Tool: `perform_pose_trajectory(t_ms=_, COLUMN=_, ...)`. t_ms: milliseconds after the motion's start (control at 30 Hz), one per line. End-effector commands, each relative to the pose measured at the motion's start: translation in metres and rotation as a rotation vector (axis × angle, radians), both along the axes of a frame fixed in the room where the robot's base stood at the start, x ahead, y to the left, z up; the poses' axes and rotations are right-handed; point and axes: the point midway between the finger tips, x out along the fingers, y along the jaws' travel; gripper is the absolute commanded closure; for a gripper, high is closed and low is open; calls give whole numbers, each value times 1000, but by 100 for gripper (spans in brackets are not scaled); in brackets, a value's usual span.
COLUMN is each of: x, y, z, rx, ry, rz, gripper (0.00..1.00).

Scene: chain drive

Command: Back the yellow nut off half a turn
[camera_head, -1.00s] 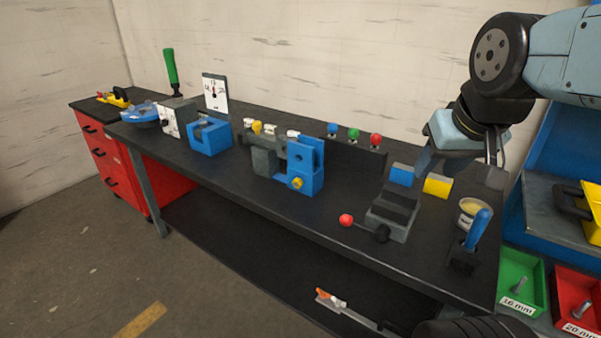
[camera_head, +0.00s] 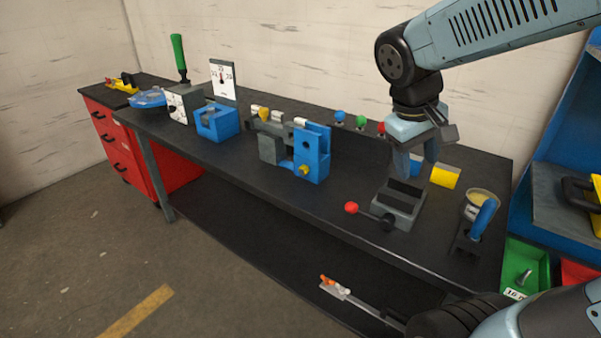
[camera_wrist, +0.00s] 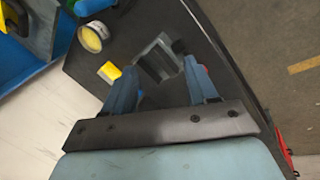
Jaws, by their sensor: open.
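The yellow nut (camera_head: 305,170) sits low on the front face of an upright blue block (camera_head: 314,150) at the middle of the bench in the head view. It does not show in the wrist view. My gripper (camera_head: 416,170) points down over the bench, well to the right of the nut and apart from it. In the wrist view my gripper (camera_wrist: 160,68) shows two spread fingers with nothing held between them.
A grey block (camera_head: 398,205) with a red-knobbed lever (camera_head: 352,208) stands below my gripper. Beside it are a yellow block (camera_head: 446,176), an open tin (camera_head: 480,201) and a blue-handled lever (camera_head: 483,218). Left of the nut stands a blue fixture (camera_head: 217,122). The bench front strip is clear.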

Motion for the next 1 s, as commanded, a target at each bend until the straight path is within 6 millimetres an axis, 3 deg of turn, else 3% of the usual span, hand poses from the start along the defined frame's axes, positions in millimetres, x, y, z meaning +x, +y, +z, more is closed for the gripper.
perform_pose_trajectory(t_ms=367, x=59, y=23, z=-38, rx=-380, ry=220, rz=236, gripper=43)
perform_pose_trajectory(t_ms=567, x=93, y=48, z=-58, rx=-593, ry=286, rz=371, gripper=43)
perform_pose_trajectory(t_ms=767, x=126, y=84, z=-83, rx=-808, ry=317, rz=516, gripper=43)
perform_pose_trajectory(t_ms=1000, x=158, y=143, z=-120, rx=-1065, ry=305, rz=699, gripper=43)
